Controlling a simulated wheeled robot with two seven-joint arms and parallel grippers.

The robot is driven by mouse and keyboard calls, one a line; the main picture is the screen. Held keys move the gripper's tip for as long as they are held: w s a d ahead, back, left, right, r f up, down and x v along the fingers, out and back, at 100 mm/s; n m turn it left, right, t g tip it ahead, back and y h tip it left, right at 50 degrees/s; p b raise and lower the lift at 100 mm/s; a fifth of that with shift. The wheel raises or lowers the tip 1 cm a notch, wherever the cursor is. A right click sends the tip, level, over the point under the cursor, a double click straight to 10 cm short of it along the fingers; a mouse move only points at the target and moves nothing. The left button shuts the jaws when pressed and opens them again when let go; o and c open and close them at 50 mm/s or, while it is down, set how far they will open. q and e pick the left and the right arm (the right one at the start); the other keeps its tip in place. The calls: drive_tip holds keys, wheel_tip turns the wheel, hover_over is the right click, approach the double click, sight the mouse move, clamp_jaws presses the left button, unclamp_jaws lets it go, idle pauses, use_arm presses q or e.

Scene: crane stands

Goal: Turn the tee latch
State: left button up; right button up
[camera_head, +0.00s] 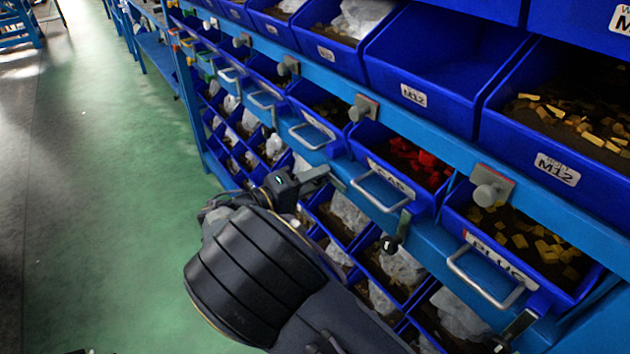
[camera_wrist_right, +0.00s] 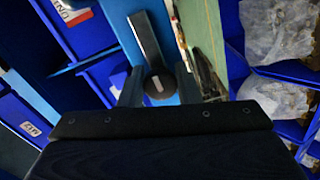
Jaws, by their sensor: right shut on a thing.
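The tee latch shows in the right wrist view as a flat grey bar with a round dark knob (camera_wrist_right: 160,86) at its lower end. The bar runs up and slightly left from the knob. My right gripper (camera_head: 303,183) is at the blue rack's front in the head view, left of the CAP bin (camera_head: 392,182). In the wrist view its fingers (camera_wrist_right: 159,88) stand on both sides of the knob, shut on it. The gripper hides most of this latch in the head view. My left gripper is not in view.
Similar latches hang beside the CAP bin (camera_head: 391,243) and below the PLUG bin (camera_head: 512,330). Bin handles (camera_head: 380,192) and grey knobs (camera_head: 490,186) stick out from the blue rack (camera_head: 437,124). The green floor (camera_head: 130,170) to the left is clear.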

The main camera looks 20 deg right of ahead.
drive_tip(key=shift+f, duration=0.1)
drive_tip(key=o, duration=1)
drive_tip(key=v, duration=0.8)
drive_tip(key=shift+p, duration=0.3)
